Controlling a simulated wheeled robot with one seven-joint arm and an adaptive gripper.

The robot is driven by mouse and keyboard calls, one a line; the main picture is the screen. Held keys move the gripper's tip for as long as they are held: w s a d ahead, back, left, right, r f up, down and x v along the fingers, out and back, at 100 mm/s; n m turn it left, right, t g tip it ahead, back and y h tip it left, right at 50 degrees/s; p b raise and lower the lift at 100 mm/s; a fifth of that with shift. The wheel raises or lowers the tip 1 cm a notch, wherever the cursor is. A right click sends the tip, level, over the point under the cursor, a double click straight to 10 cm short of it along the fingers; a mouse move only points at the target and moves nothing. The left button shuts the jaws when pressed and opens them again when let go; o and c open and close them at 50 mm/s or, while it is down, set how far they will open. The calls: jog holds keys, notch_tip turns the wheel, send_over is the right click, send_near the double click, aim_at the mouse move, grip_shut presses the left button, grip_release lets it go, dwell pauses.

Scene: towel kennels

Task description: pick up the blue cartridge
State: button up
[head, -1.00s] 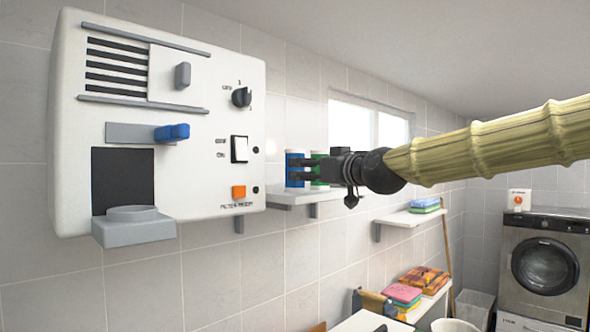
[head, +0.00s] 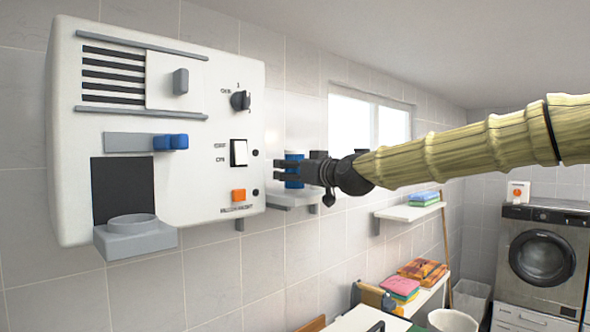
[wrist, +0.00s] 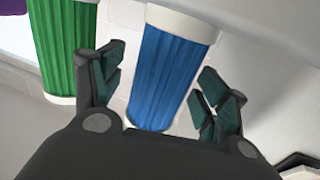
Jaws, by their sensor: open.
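The blue cartridge (wrist: 165,70) is a ribbed blue cylinder with white ends. In the head view the blue cartridge (head: 293,170) stands on a small wall shelf (head: 292,200), partly hidden by my gripper. My gripper (head: 282,169) is open, its fingers reaching to the cartridge. In the wrist view my gripper (wrist: 160,88) has one finger on each side of the cartridge, with gaps showing. The left finger is in front of the edge of a green cartridge (wrist: 65,45). I cannot tell whether any finger touches the blue one.
A white wall unit (head: 160,140) with knobs, switches and a grey cup holder (head: 135,235) is close on the left. A lower shelf (head: 408,212) holds folded cloths. A corner of something purple (wrist: 14,6) shows beyond the green cartridge.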

jog(key=shift+c, duration=0.5)
jog(key=c, duration=1.1)
